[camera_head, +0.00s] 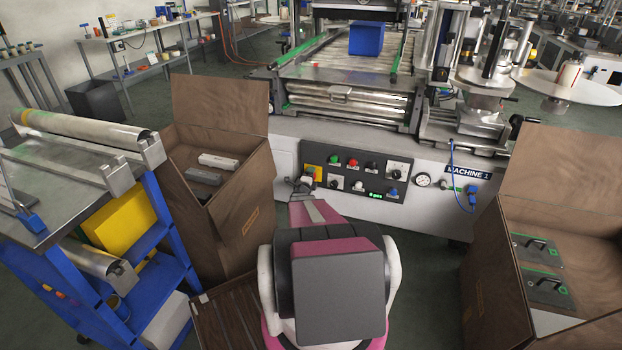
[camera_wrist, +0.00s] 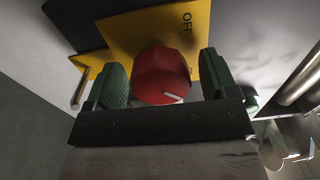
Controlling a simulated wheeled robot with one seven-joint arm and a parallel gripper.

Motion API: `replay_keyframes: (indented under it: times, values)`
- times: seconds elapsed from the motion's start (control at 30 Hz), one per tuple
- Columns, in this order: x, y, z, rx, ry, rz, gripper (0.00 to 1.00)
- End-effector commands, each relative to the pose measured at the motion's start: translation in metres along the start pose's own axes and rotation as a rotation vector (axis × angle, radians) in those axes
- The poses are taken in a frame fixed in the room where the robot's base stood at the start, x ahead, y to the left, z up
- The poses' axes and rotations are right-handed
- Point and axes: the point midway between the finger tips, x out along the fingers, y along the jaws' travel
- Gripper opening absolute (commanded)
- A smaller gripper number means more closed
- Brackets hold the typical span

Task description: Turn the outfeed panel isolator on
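The outfeed panel isolator is a red rotary knob (camera_wrist: 163,75) on a yellow plate (camera_wrist: 150,35) marked OFF. A white mark shows on the knob's lower right face. In the head view the yellow plate (camera_head: 315,171) sits at the left end of the machine's control panel, and my gripper (camera_head: 303,184) partly covers it. In the wrist view my gripper (camera_wrist: 163,80) has one green finger on each side of the knob. The fingers are open around it, with narrow gaps; I cannot tell whether the left finger touches it.
The dark panel (camera_head: 355,197) carries several buttons and knobs right of the isolator. An open cardboard box (camera_head: 235,215) stands to the left, close to my arm. Another box (camera_head: 500,260) stands at the right. A blue-framed cart (camera_head: 160,215) is at the far left.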

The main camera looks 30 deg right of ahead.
Motion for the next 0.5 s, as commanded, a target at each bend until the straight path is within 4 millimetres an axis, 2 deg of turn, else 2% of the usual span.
replay_keyframes:
  times: [0.27,0.5]
  values:
    - [-0.004,-0.001,0.0,-0.002,-0.001,-0.001,0.79]
    - [-0.03,-0.002,0.0,-0.002,-0.002,0.0,0.79]
